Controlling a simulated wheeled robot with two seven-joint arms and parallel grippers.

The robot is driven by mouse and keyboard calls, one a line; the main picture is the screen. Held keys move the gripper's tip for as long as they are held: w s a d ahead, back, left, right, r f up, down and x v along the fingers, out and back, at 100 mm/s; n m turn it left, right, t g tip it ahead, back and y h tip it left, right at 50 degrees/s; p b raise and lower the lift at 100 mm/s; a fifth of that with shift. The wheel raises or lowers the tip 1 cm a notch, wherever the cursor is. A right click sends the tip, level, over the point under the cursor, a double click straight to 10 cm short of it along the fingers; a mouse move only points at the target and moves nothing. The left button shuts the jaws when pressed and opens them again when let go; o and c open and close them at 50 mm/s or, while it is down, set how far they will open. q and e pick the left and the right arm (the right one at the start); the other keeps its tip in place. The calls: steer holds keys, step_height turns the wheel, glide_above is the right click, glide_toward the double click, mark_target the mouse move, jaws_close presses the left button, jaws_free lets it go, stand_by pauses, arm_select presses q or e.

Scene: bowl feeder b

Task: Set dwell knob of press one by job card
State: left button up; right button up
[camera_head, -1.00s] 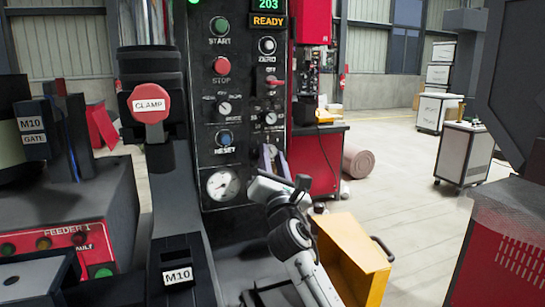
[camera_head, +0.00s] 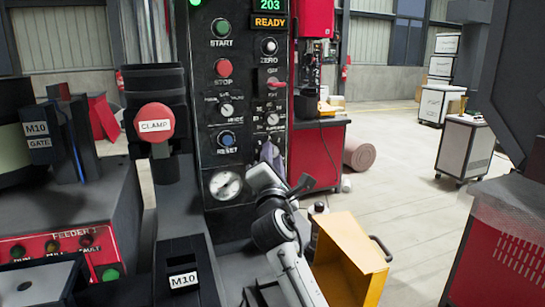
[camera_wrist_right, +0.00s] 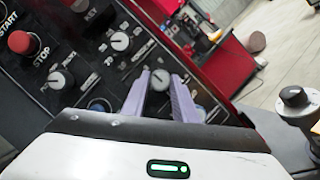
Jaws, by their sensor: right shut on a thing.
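The press control panel (camera_head: 247,60) stands upright in the middle of the head view, with a display reading 203 and READY. My right gripper (camera_head: 268,152) is at the panel's lower right, its pale purple fingers pointing at the panel. In the right wrist view its two fingers (camera_wrist_right: 160,90) stand either side of a round grey knob (camera_wrist_right: 160,78) and are shut on it. Another knob with a dial scale (camera_head: 272,119) is just above. My left gripper and the job card are not seen.
A red CLAMP button (camera_head: 154,123) is left of the panel, near the STOP button (camera_head: 223,68) and RESET button (camera_head: 226,139). A yellow bin (camera_head: 350,258) stands right of my arm.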

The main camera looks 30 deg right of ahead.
steer(key=o, duration=1.1)
steer(key=shift+c, duration=0.2)
steer(key=v, duration=1)
steer(key=shift+s+b, duration=0.15)
steer(key=shift+b, duration=0.3)
steer(key=shift+a, duration=0.15)
